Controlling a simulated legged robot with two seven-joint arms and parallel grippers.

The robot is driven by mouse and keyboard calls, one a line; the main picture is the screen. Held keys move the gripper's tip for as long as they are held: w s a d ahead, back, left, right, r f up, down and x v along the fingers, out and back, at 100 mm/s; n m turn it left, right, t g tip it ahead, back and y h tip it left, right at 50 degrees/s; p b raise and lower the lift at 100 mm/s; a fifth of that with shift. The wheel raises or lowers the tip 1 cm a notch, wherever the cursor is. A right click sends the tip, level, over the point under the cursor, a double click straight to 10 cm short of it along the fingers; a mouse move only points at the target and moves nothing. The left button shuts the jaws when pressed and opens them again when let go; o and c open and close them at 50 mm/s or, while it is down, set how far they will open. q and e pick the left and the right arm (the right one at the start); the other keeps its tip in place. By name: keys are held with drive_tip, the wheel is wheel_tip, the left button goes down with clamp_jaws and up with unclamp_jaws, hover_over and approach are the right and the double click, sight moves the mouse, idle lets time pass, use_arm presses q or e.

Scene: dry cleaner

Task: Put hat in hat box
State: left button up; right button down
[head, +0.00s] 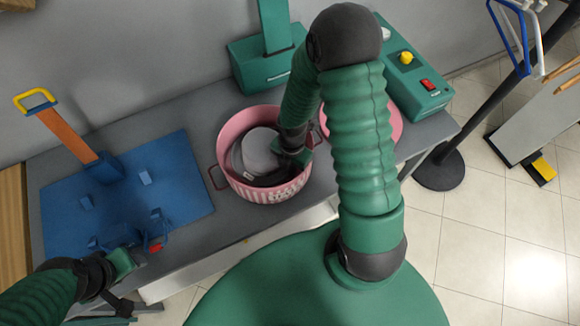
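A grey hat (258,144) sits inside the pink hat box (232,181), a round tub with a striped front and side handles, on the grey table. My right gripper (272,176) reaches into the box from the right, at the hat's near right side. Its fingers are dark against the box's shaded inside, so I cannot tell whether they are on the hat. My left gripper (150,246) is low at the table's front edge, over the near edge of the blue mat, away from the box. Its finger opening is unclear.
A pink round lid (387,125) lies right of the box, partly behind my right arm. A green machine (420,90) with a red switch is at the right end. A blue mat (185,185) with a blue stand (104,168) fills the table's left.

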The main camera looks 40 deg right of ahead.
drive_tip(key=c, duration=1.7)
unclamp_jaws()
drive_tip(key=shift+a, duration=0.15)
drive_tip(key=shift+o, duration=0.7)
drive_tip(key=shift+a, duration=0.3)
drive_tip(key=shift+d+r, duration=0.1)
drive_tip(key=shift+r, duration=0.25)
wheel_tip(320, 180, up, 16)
drive_tip(key=p, duration=0.5)
use_arm(q)
drive_tip(key=r, duration=0.4)
drive_tip(key=shift+a+r, duration=0.25)
drive_tip(key=shift+a, duration=0.05)
use_arm(e)
drive_tip(key=a+r+m+t, duration=0.1)
drive_tip(key=a+m, duration=0.3)
drive_tip(key=m, duration=0.6)
drive_tip(key=s+a+r+m+t, duration=0.1)
drive_tip(key=a+m, duration=0.3)
drive_tip(key=m, duration=0.7)
drive_tip(key=shift+s+a+r, duration=0.3)
drive_tip(key=shift+r, duration=0.05)
use_arm(q)
drive_tip(key=shift+d, duration=0.1)
